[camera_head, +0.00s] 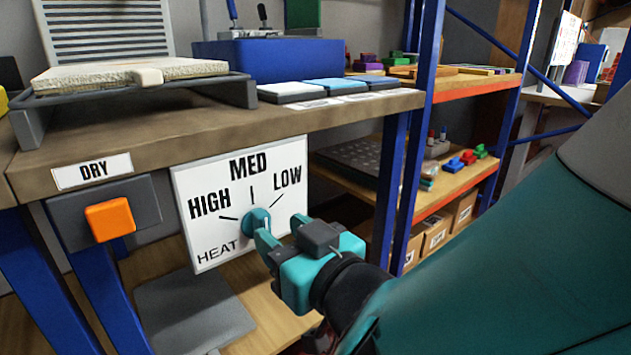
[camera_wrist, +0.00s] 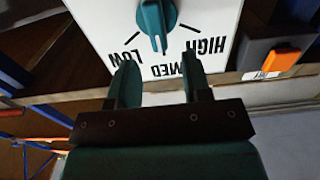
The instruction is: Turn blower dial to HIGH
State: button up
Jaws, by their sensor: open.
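The blower dial (camera_head: 256,222) is a teal knob on a white panel (camera_head: 215,172) marked HIGH, MED, LOW and HEAT. In the wrist view the panel appears upside down, and the dial (camera_wrist: 156,22) has its raised grip lined up roughly with MED. My gripper (camera_head: 282,230) is open in front of the dial, near the panel's right side. In the wrist view its two fingers (camera_wrist: 160,75) are apart, with the dial just beyond the gap between them. I cannot tell whether a fingertip touches the dial.
An orange button (camera_head: 110,220) under a DRY label (camera_head: 92,171) is left of the panel. The bench edge (camera_head: 290,122) overhangs above the panel. A blue rack post (camera_head: 391,180) and shelves with small parts stand to the right.

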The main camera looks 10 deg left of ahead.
aim_at(266, 221)
jog(key=p+x, duration=0.2)
jog(key=x, duration=0.2)
jog(key=shift+w+a, duration=0.25)
jog(key=shift+w, duration=0.05)
grip_shut()
